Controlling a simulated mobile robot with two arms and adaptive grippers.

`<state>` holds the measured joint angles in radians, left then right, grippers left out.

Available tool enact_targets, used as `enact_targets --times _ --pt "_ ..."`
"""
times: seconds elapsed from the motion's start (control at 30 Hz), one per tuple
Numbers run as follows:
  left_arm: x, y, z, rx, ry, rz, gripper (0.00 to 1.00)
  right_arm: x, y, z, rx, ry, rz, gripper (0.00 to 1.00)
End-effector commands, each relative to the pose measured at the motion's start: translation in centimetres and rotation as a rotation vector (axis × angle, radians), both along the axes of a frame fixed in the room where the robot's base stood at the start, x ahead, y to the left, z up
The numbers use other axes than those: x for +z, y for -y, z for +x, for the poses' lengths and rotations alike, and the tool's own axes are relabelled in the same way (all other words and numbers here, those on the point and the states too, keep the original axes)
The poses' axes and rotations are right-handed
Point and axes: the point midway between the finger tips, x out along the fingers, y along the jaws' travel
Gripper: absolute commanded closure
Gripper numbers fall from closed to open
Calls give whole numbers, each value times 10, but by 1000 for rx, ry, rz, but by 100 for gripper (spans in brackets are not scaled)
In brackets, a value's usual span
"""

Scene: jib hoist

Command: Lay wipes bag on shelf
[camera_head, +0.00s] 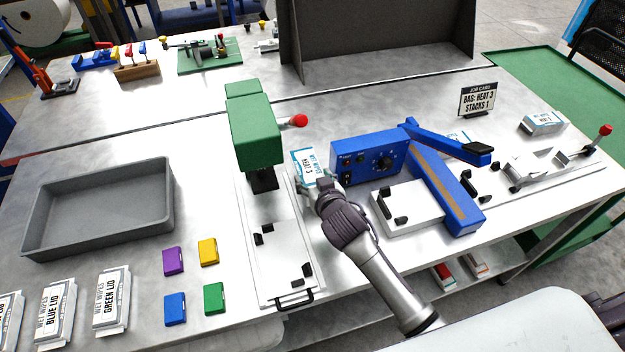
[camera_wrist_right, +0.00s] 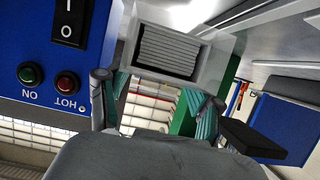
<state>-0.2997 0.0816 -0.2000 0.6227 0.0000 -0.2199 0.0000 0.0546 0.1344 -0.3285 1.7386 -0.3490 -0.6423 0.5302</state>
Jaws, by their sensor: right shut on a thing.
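The wipes bag (camera_head: 304,159), white and blue with a "WET WIPES HEAT 3" label, is at the tips of my right gripper (camera_head: 316,184). The gripper is shut on it, between the green press and the blue heat sealer. In the right wrist view, a pale translucent shape with a striped grey middle, probably the bag (camera_wrist_right: 170,50), lies beyond the teal-padded fingers (camera_wrist_right: 160,100). A white shelf (camera_head: 418,203) with black clips stands in front of the sealer, right of the gripper. My left gripper is not in view.
The blue sealer (camera_head: 365,160) has a raised blue arm (camera_head: 440,142) reaching right. The green press (camera_head: 252,135) stands left, above a white plate with black clips (camera_head: 280,245). A job card (camera_head: 478,99) reads "BAG: HEAT 3, STACKS 1". Another bag (camera_head: 543,122) lies farther right.

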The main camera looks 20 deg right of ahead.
Motion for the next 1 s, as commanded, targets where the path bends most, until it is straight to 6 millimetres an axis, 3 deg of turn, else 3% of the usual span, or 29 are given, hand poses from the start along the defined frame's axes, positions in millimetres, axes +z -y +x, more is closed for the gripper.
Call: enact_targets --times 0.17,0.43,0.8,0.83,1.0 --pt "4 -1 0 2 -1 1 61 -2 -1 13 0 -1 1 66" --pt "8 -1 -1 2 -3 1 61 -34 -1 12 1 -2 1 66" --pt "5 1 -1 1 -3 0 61 -40 -1 12 1 -1 1 66" --pt "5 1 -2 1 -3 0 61 -40 -1 12 1 -2 1 33" --pt "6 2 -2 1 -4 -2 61 -39 -1 12 1 -2 1 10"
